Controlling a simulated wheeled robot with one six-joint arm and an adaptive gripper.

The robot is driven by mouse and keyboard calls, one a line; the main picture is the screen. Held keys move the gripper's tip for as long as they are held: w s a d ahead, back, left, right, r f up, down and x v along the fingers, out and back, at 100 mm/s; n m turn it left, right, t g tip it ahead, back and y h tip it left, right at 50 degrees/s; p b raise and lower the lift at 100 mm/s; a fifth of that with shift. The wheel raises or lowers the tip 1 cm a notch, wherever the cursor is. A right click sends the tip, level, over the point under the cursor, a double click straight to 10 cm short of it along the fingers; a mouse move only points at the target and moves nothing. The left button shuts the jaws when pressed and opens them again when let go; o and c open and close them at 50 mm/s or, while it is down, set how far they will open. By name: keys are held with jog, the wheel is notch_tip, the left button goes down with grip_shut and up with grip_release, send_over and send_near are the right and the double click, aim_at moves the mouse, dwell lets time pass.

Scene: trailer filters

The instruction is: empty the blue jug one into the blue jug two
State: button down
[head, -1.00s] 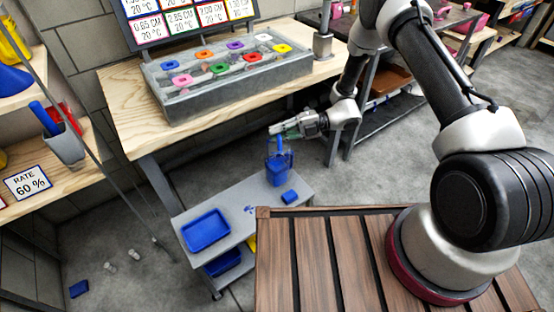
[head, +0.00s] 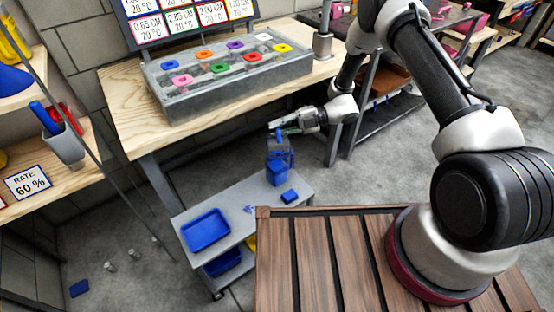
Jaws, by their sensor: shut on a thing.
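My gripper (head: 284,127) is shut on the upper part of a blue jug with clear, greyish walls (head: 277,146), just above the grey cart. The held jug looks upright. Directly below it in the picture is a solid blue body (head: 277,175) at the cart's back right. The two overlap in view, so I cannot tell whether they touch or are separate vessels. Which jug is one and which is two cannot be told.
The grey cart (head: 238,196) also carries a blue tray (head: 205,229) and a small blue block (head: 289,196). Another blue bin (head: 222,262) is on its lower shelf. The wooden bench (head: 122,98) with a grey rack (head: 228,82) stands behind.

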aim_at(281, 163)
jog(key=shift+w+a+f+m+g, duration=0.1)
jog(key=shift+w+f+m+g, duration=0.1)
jog(key=shift+w+m, duration=0.65)
jog(key=shift+w+a+f+m+g, duration=0.1)
jog(key=shift+w+m+g, duration=0.1)
jog(key=shift+w+m, duration=0.6)
dwell(0.7)
jog(key=shift+w+d+n, duration=0.1)
jog(key=shift+w+n, duration=0.1)
jog(key=shift+n, duration=0.15)
dwell(0.5)
